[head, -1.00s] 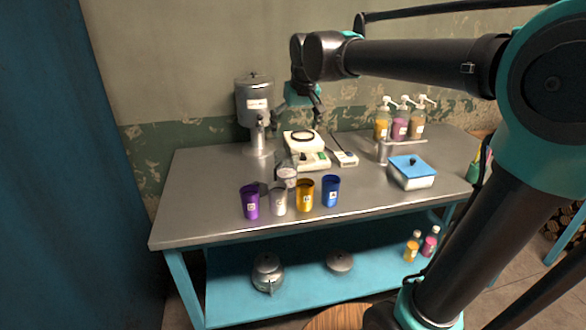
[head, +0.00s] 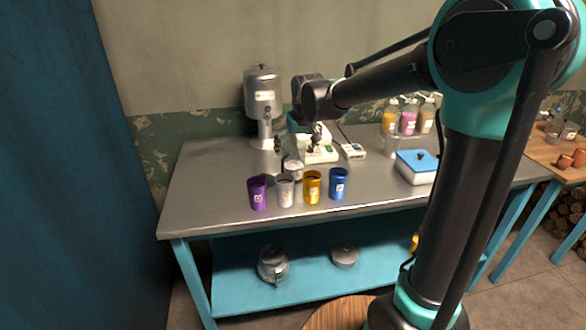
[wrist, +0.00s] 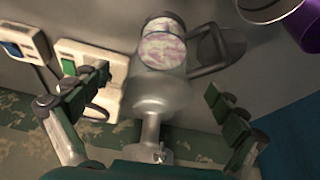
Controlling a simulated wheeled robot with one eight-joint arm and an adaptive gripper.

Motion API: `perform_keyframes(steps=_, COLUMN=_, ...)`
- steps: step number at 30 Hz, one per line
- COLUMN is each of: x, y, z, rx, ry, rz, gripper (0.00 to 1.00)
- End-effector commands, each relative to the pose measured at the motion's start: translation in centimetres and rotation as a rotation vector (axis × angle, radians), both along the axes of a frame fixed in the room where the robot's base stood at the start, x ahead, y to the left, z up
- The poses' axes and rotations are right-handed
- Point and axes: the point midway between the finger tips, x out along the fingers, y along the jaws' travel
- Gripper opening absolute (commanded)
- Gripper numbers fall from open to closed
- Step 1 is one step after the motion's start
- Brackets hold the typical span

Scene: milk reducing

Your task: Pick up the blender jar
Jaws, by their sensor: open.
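The blender jar (head: 293,170) is a small clear jar with pale contents, upright on the metal table behind the row of cups. In the wrist view the jar (wrist: 163,50) shows a mottled white-pink content and a dark handle (wrist: 222,50) on its right. My gripper (head: 296,144) is open and empty, pointing down above and slightly behind the jar. In the wrist view my gripper (wrist: 157,86) has its fingers spread wide, with the jar beyond the fingertips and between their lines. No contact with the jar shows.
Purple (head: 258,193), white (head: 285,192), gold (head: 312,187) and blue (head: 338,183) cups stand in front of the jar. A steel dispenser (head: 263,95) stands behind it. A white scale (head: 322,155) is close on its right. A blue-lidded box (head: 416,164) sits farther right. The table's front left is clear.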

Motion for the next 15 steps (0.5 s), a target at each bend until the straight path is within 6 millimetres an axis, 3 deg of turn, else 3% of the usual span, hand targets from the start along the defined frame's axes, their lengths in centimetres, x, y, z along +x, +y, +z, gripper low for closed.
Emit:
perform_keyframes(steps=7, x=1.4, y=0.7, z=-2.8, rx=0.0, ry=0.0, rz=0.0, gripper=0.97)
perform_keyframes(steps=15, x=1.6, y=0.7, z=-3.3, rx=0.0, ry=0.0, rz=0.0, gripper=0.97)
